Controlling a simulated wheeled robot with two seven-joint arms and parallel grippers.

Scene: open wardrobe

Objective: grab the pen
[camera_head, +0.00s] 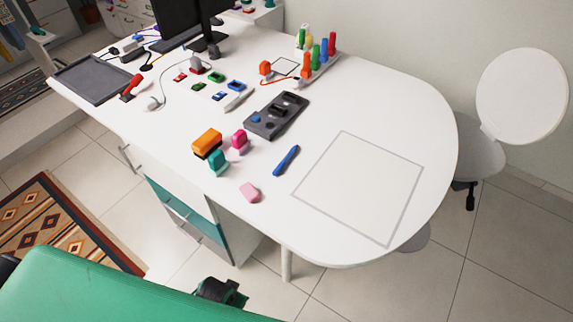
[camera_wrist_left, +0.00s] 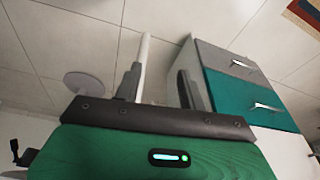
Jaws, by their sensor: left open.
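A blue pen (camera_head: 286,160) lies on the white table (camera_head: 350,95), left of a grey square outline. In the head view my left gripper (camera_head: 222,292) is a dark shape at the bottom, in front of the table and below its top, well apart from the pen. In the left wrist view my left gripper (camera_wrist_left: 158,88) is open with nothing between its two dark fingers. The pen is not visible in the left wrist view. My right gripper is not in view.
Near the pen are a pink eraser (camera_head: 250,192), a teal stamp (camera_head: 217,162), a pink stamp (camera_head: 239,140), an orange-black block (camera_head: 207,143) and a dark grey tray (camera_head: 277,115). The outlined square (camera_head: 358,188) is empty. A drawer cabinet (camera_head: 190,215) stands under the table.

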